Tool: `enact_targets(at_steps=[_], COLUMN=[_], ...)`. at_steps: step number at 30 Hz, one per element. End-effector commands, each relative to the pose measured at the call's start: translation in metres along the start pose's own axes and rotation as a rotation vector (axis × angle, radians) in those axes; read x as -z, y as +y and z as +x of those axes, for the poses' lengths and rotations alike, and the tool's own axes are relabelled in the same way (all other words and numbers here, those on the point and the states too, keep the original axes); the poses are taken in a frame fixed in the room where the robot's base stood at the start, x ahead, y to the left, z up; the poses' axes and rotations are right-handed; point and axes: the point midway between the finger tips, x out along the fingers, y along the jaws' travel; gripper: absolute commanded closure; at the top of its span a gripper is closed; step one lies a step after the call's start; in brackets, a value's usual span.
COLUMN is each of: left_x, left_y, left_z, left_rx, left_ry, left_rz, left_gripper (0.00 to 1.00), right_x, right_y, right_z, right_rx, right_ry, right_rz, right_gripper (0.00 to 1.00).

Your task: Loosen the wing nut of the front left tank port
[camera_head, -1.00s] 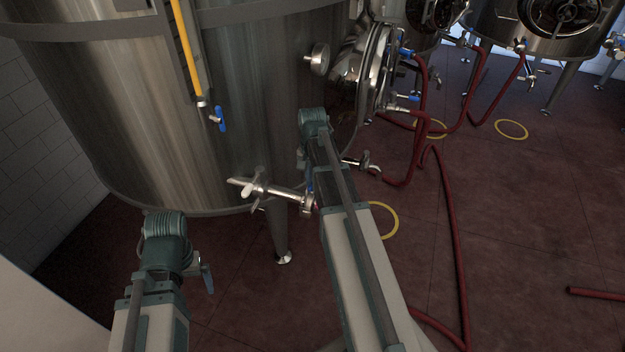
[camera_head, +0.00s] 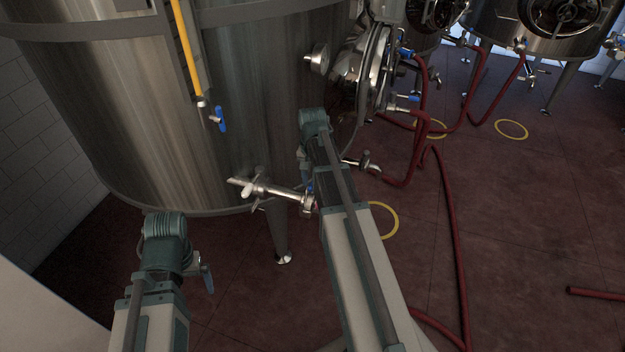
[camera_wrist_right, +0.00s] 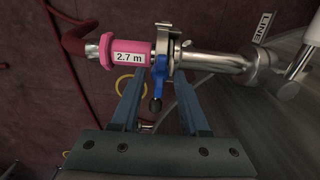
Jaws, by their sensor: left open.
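The tank port (camera_head: 280,190) is a short metal pipe low on the large steel tank, with a pale-winged fitting near the tank. In the right wrist view a metal clamp (camera_wrist_right: 163,45) joins the steel pipe (camera_wrist_right: 215,60) to a pink hose end (camera_wrist_right: 128,52) labelled 2.7 m. A blue piece with a dark round end (camera_wrist_right: 156,104) hangs from the clamp. I cannot tell whether it is the wing nut. My right gripper (camera_wrist_right: 160,80) is open, its fingers apart on either side of this piece. My left gripper (camera_head: 202,272) is open and empty, lower left of the port.
The steel tank (camera_head: 150,110) fills the left, with a leg (camera_head: 278,235) below the port. A blue-handled valve (camera_head: 219,119) is on its side. Red hoses (camera_head: 455,240) lie across the floor at right. Open floor (camera_head: 540,220) lies farther right.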

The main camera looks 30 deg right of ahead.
Motion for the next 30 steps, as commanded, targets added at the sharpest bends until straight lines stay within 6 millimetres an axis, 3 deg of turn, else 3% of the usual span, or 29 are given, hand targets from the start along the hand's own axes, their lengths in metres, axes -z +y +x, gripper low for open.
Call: enact_targets(at_steps=[14, 20, 30], left_x=[-0.001, -0.002, -0.005], left_y=[-0.001, -0.003, -0.007], left_z=[-0.008, -0.028, -0.078], left_rx=[0.0, 0.0, 0.0], left_ry=[0.0, 0.0, 0.0], left_rz=[0.0, 0.0, 0.0], left_gripper=[0.0, 0.0, 0.0], right_x=[0.0, 0.0, 0.0], right_y=[0.0, 0.0, 0.0], right_z=[-0.008, -0.028, -0.078], right_rx=[0.0, 0.0, 0.0], right_ry=[0.0, 0.0, 0.0], right_rz=[0.001, 0.001, 0.001], right_gripper=[0.55, 0.55, 0.55])
